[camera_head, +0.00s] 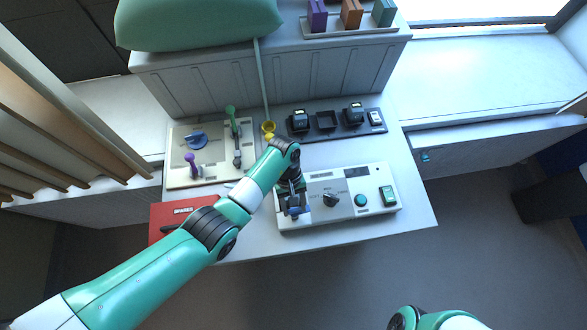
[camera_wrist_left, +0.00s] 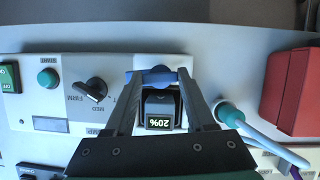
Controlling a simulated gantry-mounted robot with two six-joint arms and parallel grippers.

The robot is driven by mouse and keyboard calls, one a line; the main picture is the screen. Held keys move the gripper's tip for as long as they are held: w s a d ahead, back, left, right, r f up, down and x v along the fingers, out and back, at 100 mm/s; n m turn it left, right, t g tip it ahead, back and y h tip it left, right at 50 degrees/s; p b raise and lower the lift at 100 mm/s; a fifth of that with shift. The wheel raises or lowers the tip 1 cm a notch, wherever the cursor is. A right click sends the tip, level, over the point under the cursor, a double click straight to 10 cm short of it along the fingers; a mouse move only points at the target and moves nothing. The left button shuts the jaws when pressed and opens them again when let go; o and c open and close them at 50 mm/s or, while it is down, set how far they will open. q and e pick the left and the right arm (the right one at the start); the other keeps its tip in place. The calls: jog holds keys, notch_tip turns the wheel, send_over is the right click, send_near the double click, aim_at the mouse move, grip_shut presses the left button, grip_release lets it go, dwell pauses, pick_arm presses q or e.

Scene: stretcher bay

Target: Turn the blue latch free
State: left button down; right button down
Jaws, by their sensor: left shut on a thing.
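The blue latch (camera_wrist_left: 152,77) lies as a bar with a round middle across the end of a dark battery (camera_wrist_left: 160,108) in the white console (camera_head: 345,215). The battery's small display reads 20%, upside down in the left wrist view. My left gripper (camera_wrist_left: 156,80) is shut on the blue latch, one finger at each end of the bar. In the head view my left gripper (camera_head: 293,207) is over the console's left end and partly hides the battery and latch. My right arm shows only at the bottom right edge; its gripper is out of view.
The console has a black knob (camera_head: 331,200), a teal button and a green switch (camera_head: 388,196). A red box (camera_head: 180,212) stands left of it. Behind are a panel with levers (camera_head: 212,165) and a dark charger rail (camera_head: 327,122). A tube and plug lie close to the left gripper.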

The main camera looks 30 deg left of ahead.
pick_arm(q)
jog(key=shift+m+y+b, duration=0.3)
jog(key=shift+m+b, duration=0.4)
jog(key=shift+c, duration=1.2)
grip_release()
jog(key=p+v, duration=0.4)
jog(key=v, duration=0.7)
jog(key=shift+w+r, duration=0.25)
